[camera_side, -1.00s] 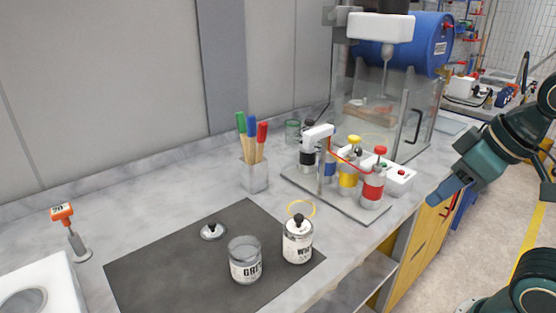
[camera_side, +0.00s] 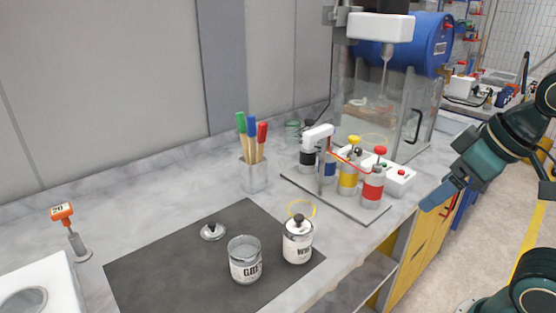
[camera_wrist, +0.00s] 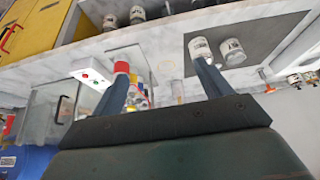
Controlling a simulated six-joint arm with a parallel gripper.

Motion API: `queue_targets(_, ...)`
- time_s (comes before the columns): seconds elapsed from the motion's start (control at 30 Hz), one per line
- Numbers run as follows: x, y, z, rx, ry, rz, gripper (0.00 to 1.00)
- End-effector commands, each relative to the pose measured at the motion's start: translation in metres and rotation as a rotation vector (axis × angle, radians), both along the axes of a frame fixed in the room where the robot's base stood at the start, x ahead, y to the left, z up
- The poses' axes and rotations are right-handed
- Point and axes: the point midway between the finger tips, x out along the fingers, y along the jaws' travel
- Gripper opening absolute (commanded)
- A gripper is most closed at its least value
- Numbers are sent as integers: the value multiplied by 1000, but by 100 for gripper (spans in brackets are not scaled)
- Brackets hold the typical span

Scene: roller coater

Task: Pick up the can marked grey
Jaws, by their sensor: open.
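The can marked grey (camera_side: 245,266) stands upright and open-topped on the dark mat, its lettering facing the side camera. A lidded can marked white (camera_side: 298,246) with a black knob stands close to its right. A loose lid with a dark knob (camera_side: 213,231) lies on the mat behind them. My gripper (camera_side: 430,202) is at the right, beyond the front edge of the counter, well apart from both cans. In the wrist view my gripper (camera_wrist: 163,70) is open with nothing between its fingers. The grey can appears there too (camera_wrist: 233,54), past the right finger.
The dark mat (camera_side: 150,275) lies on the marbled counter. A rack of coloured canisters (camera_side: 348,180) stands between my gripper and the cans. A holder with coloured-handled brushes (camera_side: 254,176) stands behind the mat. An orange-topped tool (camera_side: 70,232) stands at left. The mat's left side is clear.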

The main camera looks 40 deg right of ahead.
Motion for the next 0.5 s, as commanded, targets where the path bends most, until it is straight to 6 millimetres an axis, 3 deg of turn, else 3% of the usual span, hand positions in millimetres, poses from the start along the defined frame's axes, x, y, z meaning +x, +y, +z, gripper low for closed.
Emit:
queue_targets(0.27, 27, 14, 7, -20, 23, 123, 77)
queue_targets(0.5, 72, 40, 11, -45, 52, 324, 77)
